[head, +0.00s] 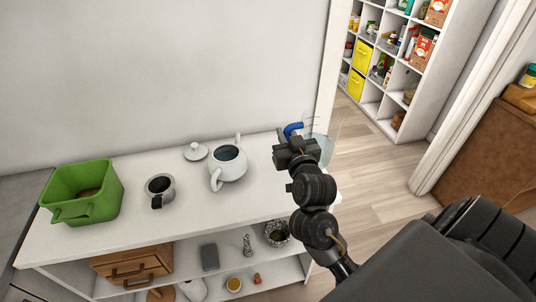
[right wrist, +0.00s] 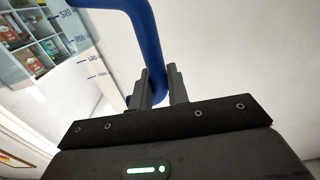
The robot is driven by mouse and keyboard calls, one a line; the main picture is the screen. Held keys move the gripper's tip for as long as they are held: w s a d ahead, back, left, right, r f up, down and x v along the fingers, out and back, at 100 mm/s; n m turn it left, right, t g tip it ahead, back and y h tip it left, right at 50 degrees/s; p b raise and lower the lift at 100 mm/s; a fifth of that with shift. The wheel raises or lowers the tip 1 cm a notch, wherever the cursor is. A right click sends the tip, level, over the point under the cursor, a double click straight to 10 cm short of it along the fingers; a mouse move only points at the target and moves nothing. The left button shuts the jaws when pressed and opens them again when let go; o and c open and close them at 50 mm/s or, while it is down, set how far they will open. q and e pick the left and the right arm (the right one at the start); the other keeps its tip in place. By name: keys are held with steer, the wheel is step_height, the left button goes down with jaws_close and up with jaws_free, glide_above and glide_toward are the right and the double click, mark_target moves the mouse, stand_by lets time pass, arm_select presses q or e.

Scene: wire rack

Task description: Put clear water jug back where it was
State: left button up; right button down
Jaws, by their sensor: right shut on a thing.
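The clear water jug (head: 322,147) is see-through with a blue handle (head: 293,129). In the head view it is at the right end of the white shelf top, partly hidden behind my right gripper (head: 292,146). In the right wrist view the blue handle (right wrist: 146,45) runs down between the fingers of my right gripper (right wrist: 158,88), which is shut on it. The jug's clear wall with measuring marks (right wrist: 85,60) shows at the left there. Whether the jug's base touches the shelf top is hidden. My left gripper is not in view.
Lower shelves hold a wooden drawer box (head: 133,264) and small items. Wooden floor lies open at the right.

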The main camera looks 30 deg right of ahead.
steer(key=w+a+f+p, duration=0.1)
steer(key=w+f+p, duration=0.1)
steer(key=w+f, duration=0.6)
step_height(320, 180, down, 2)
steer(key=shift+a+f, duration=0.1)
steer(key=shift+a, duration=0.1)
steer(key=c, duration=1.7)
jaws_free()
steer(key=shift+f, duration=0.2)
steer(key=o, duration=0.3)
steer(key=shift+o, duration=0.2)
steer(key=shift+r, duration=0.1)
steer(key=b+v, duration=0.2)
steer(key=v, duration=1)
